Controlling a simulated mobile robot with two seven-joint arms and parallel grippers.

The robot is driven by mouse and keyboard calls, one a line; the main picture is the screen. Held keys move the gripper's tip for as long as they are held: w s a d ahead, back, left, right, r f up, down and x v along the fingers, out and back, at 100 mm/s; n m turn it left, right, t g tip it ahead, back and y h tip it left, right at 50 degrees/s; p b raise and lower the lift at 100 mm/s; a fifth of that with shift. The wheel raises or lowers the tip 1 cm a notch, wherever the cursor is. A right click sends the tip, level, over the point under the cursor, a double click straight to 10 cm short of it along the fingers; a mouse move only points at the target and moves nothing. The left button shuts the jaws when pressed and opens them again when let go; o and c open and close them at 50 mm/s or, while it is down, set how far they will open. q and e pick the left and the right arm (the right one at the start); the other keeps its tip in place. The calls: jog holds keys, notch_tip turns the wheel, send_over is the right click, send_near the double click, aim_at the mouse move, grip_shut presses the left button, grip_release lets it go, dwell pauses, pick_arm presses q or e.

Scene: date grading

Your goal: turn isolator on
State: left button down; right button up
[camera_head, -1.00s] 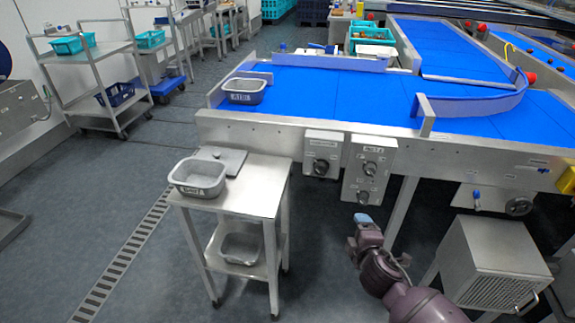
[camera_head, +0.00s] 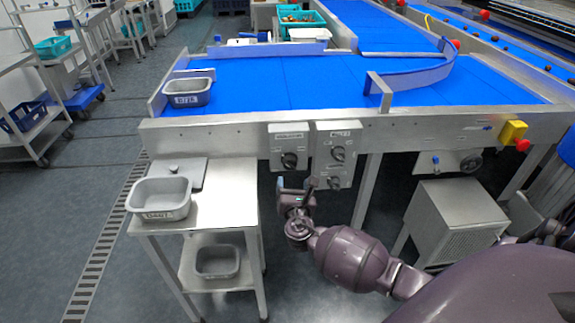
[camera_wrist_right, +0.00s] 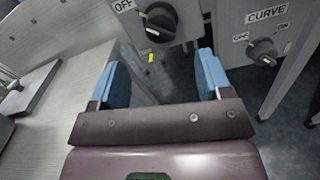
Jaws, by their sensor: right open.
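A grey control box (camera_head: 290,147) with a single black rotary knob (camera_head: 289,160) is mounted on the front of the blue conveyor; its label is too small to read. In the right wrist view this knob (camera_wrist_right: 160,22) is at the top, with "OFF" at its upper left. I cannot tell its setting for sure. A second box (camera_head: 336,155) to its right has two knobs; one knob (camera_wrist_right: 263,52) sits under "CURVE", with OFF and ON marks. My right gripper (camera_head: 297,184) is open and empty, its blue-padded fingers (camera_wrist_right: 163,75) below the single-knob box, apart from it. My left gripper is out of view.
A steel stand (camera_head: 228,200) with a grey tub (camera_head: 160,198) is just left of my right gripper. Another tub (camera_head: 187,92) sits on the belt (camera_head: 290,80). A yellow box with a red button (camera_head: 522,145) and a steel cabinet (camera_head: 455,215) are at the right.

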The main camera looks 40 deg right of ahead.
aim_at(291, 167)
jog(key=b+x, duration=0.1)
jog(key=x, duration=0.7)
jog(key=shift+f+b, duration=0.2)
jog(key=shift+b, duration=0.1)
jog(key=shift+w+d+r, duration=0.2)
jog(key=shift+w+d, duration=0.1)
jog(key=shift+w, duration=0.25)
jog(key=c, duration=0.9)
